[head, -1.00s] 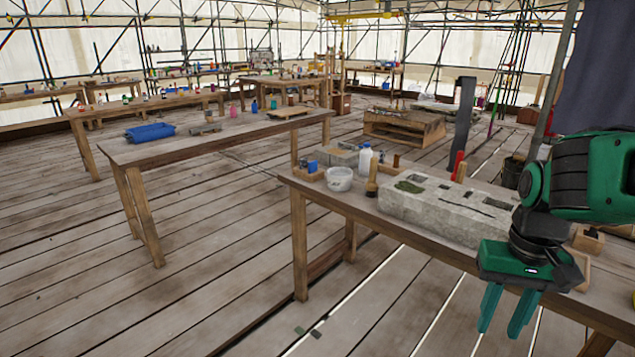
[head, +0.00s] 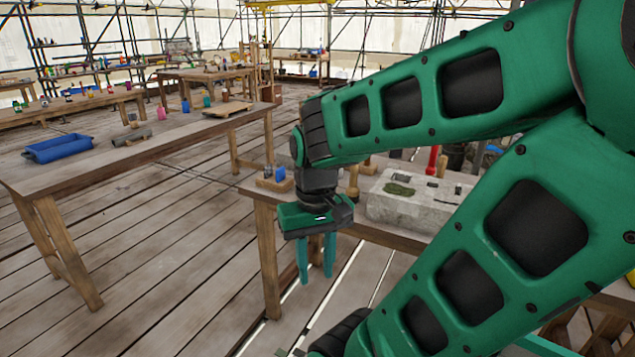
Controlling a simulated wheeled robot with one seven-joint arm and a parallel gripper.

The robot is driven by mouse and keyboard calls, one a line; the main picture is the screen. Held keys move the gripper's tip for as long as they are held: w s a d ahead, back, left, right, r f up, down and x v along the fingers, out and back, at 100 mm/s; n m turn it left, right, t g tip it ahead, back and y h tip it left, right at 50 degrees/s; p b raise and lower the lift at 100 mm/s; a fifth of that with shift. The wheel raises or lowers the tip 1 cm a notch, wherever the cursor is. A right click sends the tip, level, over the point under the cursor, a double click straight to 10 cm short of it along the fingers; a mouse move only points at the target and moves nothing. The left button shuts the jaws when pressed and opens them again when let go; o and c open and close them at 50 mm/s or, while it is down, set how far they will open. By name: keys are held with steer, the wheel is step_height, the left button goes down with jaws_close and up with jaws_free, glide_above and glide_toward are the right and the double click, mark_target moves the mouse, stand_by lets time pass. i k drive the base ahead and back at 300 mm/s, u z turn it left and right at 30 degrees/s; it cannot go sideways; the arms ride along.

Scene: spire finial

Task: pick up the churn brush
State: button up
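An upright wooden-handled piece (head: 352,184), which looks like the churn brush, stands on the near workbench (head: 262,190) just left of the grey stone block. My arm covers its upper part, and its bristles are hard to make out. My gripper (head: 316,262) points down in front of the bench's near edge, to the left of and nearer than the brush. Its two teal fingers are apart with nothing between them.
A grey stone block (head: 412,200) with a moss patch lies on the near bench. A small wooden holder with a blue item (head: 276,177) is at its left corner. A blue tray (head: 58,149) sits on the left table. Open plank floor lies between the tables.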

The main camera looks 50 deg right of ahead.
mark_target(352, 192)
steer(key=z, duration=0.4)
steer(key=i, duration=1.1)
steer(key=z, duration=0.6)
